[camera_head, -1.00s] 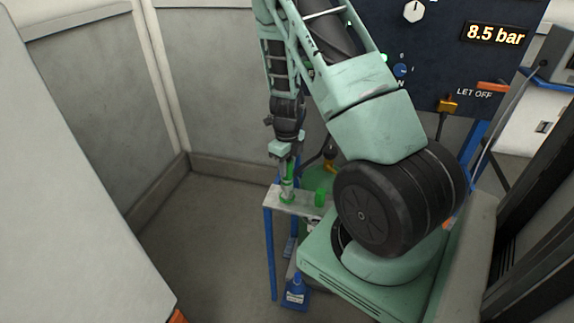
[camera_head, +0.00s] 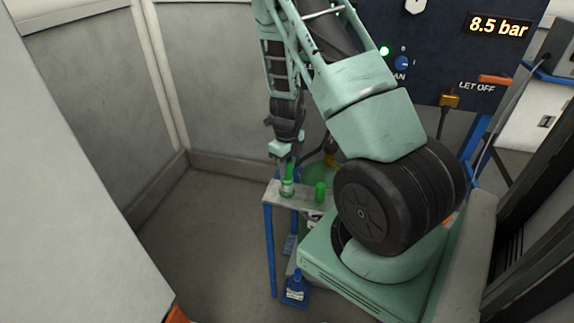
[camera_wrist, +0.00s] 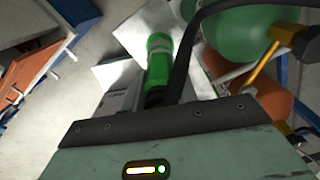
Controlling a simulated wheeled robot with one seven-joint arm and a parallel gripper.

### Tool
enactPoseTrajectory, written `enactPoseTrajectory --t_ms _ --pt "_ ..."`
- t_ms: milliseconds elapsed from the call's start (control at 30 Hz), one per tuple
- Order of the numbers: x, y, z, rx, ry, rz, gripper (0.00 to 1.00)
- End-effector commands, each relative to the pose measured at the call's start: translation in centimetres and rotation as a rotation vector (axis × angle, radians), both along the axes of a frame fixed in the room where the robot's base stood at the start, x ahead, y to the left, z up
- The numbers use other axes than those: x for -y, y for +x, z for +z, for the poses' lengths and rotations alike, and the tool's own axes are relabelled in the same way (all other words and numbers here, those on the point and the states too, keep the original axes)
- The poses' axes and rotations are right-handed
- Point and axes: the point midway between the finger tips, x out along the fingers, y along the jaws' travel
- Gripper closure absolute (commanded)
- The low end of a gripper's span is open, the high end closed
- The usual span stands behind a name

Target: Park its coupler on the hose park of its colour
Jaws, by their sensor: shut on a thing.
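My gripper (camera_head: 282,160) points down over a narrow grey shelf (camera_head: 305,199) on blue legs. It is shut on a green coupler (camera_head: 288,188) with a pale band, which is upright at the shelf's left end. Whether the coupler touches the shelf or sits over a post there, I cannot tell. A separate short green upright post (camera_head: 320,191) stands on the shelf to the right; it may be a hose park. In the wrist view the green coupler (camera_wrist: 158,62) shows between my jaws, with a black hose beside it.
A green tank (camera_wrist: 240,35) is close by in the wrist view. A dark panel (camera_head: 440,60) reading 8.5 bar stands behind. The floor left of the shelf is clear.

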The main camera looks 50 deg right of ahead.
Motion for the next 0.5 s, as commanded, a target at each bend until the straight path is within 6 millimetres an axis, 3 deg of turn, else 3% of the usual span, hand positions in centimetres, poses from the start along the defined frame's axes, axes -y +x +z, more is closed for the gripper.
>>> enactPoseTrajectory --t_ms 267,300,333,367,500 --pt "0.01 0.02 -0.74 0.001 0.000 -0.001 1.00" --pt "0.02 0.02 -0.61 0.001 0.000 -0.001 0.60" --pt "0.02 0.03 -0.59 0.001 0.000 -0.001 0.52" --pt "0.01 0.02 -0.59 0.001 0.000 -0.001 0.46" --pt "0.01 0.02 -0.59 0.001 0.000 0.000 0.46"
